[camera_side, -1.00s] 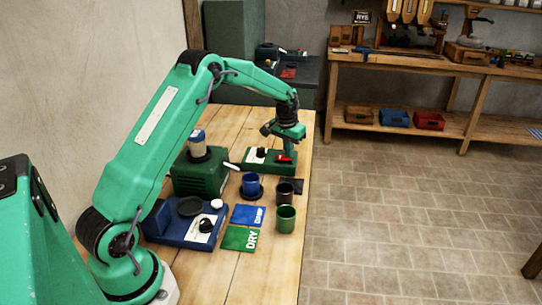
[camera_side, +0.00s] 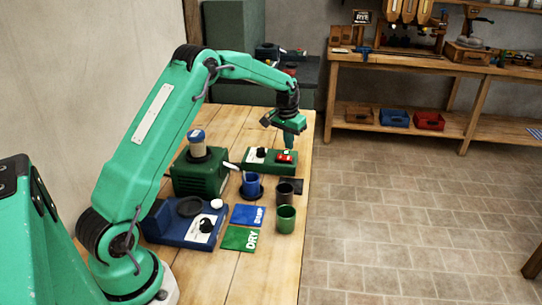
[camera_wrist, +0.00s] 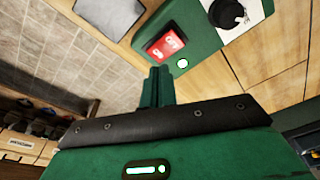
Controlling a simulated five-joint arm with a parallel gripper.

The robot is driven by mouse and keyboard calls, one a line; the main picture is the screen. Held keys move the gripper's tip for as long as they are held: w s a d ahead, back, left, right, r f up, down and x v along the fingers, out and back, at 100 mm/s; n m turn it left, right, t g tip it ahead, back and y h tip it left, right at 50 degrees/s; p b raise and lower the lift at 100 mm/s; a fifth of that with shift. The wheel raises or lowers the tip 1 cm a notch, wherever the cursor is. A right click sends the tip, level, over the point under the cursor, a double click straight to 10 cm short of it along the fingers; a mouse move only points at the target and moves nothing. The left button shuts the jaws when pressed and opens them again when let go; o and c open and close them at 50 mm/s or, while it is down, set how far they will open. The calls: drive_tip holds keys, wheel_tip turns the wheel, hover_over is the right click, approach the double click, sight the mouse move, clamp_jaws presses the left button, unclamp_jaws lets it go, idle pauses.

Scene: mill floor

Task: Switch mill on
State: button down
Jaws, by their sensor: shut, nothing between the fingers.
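A green control box (camera_side: 258,166) stands near the far right edge of the bench. It carries a red rocker switch (camera_side: 285,157) and a black knob (camera_side: 262,153). In the wrist view the red switch (camera_wrist: 166,45) has white lettering, and a small round white light (camera_wrist: 183,63) sits beside it; I cannot tell which way the rocker is pressed. The green mill (camera_side: 197,178), with a jar on top, stands left of the box. My gripper (camera_side: 290,143) is shut and empty, just above the switch and apart from it; its fingertips also show in the wrist view (camera_wrist: 156,73).
A blue device (camera_side: 182,232), blue cup (camera_side: 251,182), dark cup (camera_side: 285,192), green cup (camera_side: 286,218), blue card (camera_side: 248,215) and green card (camera_side: 239,238) sit nearer on the bench. The right bench edge is close.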

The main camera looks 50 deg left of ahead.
sight(288, 158)
drive_tip(key=shift+r, duration=1.85)
